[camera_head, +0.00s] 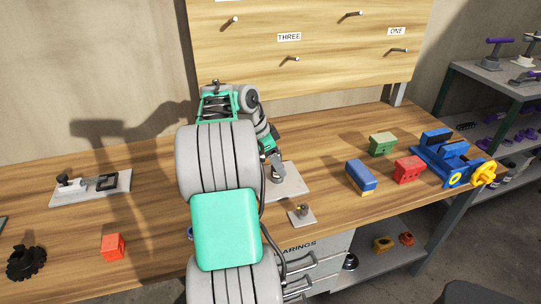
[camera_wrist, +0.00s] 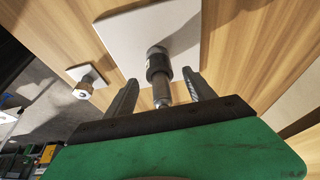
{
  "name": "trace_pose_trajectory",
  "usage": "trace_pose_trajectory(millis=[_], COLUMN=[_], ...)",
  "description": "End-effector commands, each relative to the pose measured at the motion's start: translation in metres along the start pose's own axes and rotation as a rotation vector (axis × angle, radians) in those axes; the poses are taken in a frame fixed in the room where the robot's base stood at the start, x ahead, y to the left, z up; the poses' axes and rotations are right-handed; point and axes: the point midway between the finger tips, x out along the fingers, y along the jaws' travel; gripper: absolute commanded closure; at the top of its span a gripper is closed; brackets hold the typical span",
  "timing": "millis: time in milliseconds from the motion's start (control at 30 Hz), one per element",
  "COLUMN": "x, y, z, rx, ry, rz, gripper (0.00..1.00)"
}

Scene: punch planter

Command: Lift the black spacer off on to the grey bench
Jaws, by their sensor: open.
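The black spacer (camera_wrist: 157,65) is a short dark cylinder around a grey post (camera_wrist: 162,96) in the wrist view. The post stands on a pale square plate (camera_wrist: 178,27), which also shows in the head view (camera_head: 292,186) on the wooden bench. My gripper (camera_wrist: 160,76) is open, with one finger on each side of the post and spacer and a visible gap to both. In the head view my gripper (camera_head: 275,163) is above the plate, and my arm hides part of it. A grey-topped bench (camera_head: 490,72) stands at the right.
A small plate with a brass fitting (camera_head: 302,215) sits just in front. Blue (camera_head: 361,176), red (camera_head: 409,169) and green (camera_head: 382,144) blocks and a blue vise (camera_head: 445,155) stand to the right. A peg board (camera_head: 330,60) rises behind.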

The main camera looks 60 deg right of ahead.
Motion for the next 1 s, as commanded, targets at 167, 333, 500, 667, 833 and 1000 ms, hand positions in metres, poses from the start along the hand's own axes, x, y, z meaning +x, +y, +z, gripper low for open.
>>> trace_pose_trajectory(millis=[167,333,500,667,833,1000], x=[0.023,0.026,0.026,0.026,0.026,0.026], y=[0.000,0.000,0.000,0.000,0.000,0.000], z=[0.000,0.000,0.000,0.000,0.000,0.000], rx=[0.000,-0.001,-0.002,-0.002,-0.002,-0.002], ry=[-0.001,0.000,0.000,0.000,0.000,0.000], rz=[-0.001,-0.003,-0.002,-0.002,-0.003,-0.002], gripper=[0.37,0.37,0.41,0.54,0.68,0.82])
